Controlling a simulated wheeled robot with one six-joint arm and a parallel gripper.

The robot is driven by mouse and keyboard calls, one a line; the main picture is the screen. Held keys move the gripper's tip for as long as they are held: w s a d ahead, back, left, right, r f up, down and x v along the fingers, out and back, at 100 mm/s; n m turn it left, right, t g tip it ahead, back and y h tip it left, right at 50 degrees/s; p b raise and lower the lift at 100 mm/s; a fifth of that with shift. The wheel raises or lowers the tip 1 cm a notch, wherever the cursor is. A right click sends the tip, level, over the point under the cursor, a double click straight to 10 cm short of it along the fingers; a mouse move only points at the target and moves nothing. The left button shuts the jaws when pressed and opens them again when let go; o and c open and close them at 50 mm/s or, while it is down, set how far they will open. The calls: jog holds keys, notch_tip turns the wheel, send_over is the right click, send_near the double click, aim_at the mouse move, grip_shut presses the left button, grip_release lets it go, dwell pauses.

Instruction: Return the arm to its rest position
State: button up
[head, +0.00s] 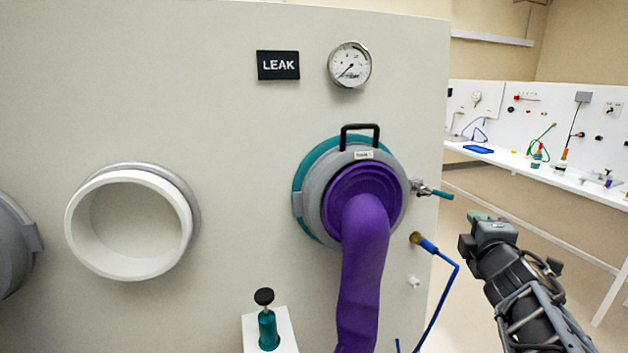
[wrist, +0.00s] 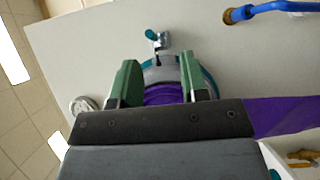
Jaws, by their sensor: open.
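My gripper (head: 482,216) is at the right in the head view, in front of the panel's right edge, with a green fingertip showing. In the wrist view my gripper (wrist: 158,64) has its two green fingers spread apart, with nothing held between them. Beyond the fingers is the grey and teal port ring (head: 303,196) with a purple glove (head: 364,250) hanging from it. The glove also shows in the wrist view (wrist: 163,95), apart from the fingers as far as I can see. My arm runs to the lower right of the head view.
The panel (head: 230,120) carries a LEAK sign (head: 278,65), a pressure gauge (head: 349,65), a white open port (head: 130,222) and a small valve (head: 432,190). A blue hose (head: 443,290) hangs beside the glove. A teal plunger (head: 267,325) stands low. Floor right of the panel looks clear.

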jog(key=s+d+f+m+g+h, duration=0.3)
jog(key=f+m+g, duration=0.25)
jog(key=m, duration=0.35)
jog(key=s+a+f+m+g+y+p, duration=0.1)
jog(key=s+a+f+m+g, duration=0.1)
jog(key=f+m, duration=0.15)
jog(key=s+a+f+m+g+y, duration=0.1)
jog(key=s+a+f+m+g, duration=0.1)
jog(key=a+f, duration=0.15)
jog(key=s+a+f+g+y+p, duration=0.1)
jog(key=s+a+f+y, duration=0.1)
jog(key=a, duration=0.6)
jog(key=s+a+f+g+y, duration=0.2)
jog(key=s+a+f+y, duration=0.1)
jog(key=a, duration=0.5)
jog(key=shift+a+f+y+p, duration=0.15)
jog(key=shift+a+y+p, duration=0.2)
jog(key=shift+y, duration=0.25)
